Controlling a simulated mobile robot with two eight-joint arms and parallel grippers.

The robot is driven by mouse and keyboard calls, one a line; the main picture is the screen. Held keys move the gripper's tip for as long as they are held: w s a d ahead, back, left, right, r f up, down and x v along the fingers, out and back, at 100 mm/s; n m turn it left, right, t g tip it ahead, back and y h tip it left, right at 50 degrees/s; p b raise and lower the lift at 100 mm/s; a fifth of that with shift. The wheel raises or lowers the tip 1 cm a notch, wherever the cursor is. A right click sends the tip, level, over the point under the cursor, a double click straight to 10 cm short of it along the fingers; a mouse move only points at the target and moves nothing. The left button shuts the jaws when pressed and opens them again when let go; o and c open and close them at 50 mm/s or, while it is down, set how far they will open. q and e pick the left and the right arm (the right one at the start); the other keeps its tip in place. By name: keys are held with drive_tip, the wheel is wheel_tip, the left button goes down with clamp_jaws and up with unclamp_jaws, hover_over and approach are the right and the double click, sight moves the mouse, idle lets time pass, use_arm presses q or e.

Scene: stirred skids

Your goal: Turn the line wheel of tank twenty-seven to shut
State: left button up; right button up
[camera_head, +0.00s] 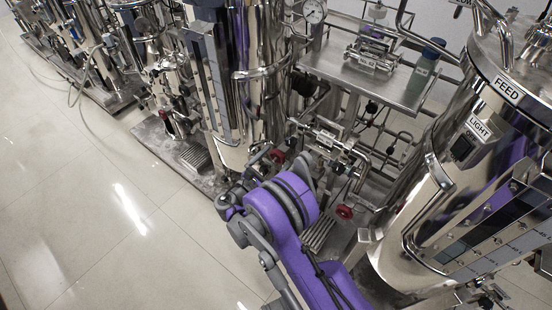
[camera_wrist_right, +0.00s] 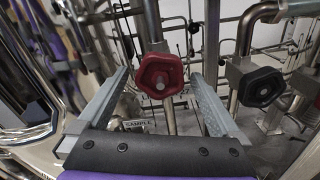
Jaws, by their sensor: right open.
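In the right wrist view a red hand wheel (camera_wrist_right: 160,76) on a vertical metal stem faces me. My right gripper (camera_wrist_right: 160,84) is open, with one grey finger on each side of the wheel. Gaps show between the fingers and the rim. A black hand wheel (camera_wrist_right: 261,87) sits to the right, outside the fingers. In the head view my purple right arm reaches in from below toward the pipework, and a small red wheel (camera_head: 277,155) shows by its far end. No number twenty-seven is readable. My left gripper is out of view.
In the head view a steel tank (camera_head: 405,225) marked FEED and LIGHT stands close at right. Another red wheel (camera_head: 344,212) sits right of my arm. Pipes crowd the skid; the tiled floor (camera_head: 90,200) at left is clear.

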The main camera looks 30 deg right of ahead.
drive_tip(key=shift+w+d, duration=0.15)
drive_tip(key=shift+d, duration=0.3)
drive_tip(key=shift+c, duration=0.2)
drive_tip(key=c, duration=1.3)
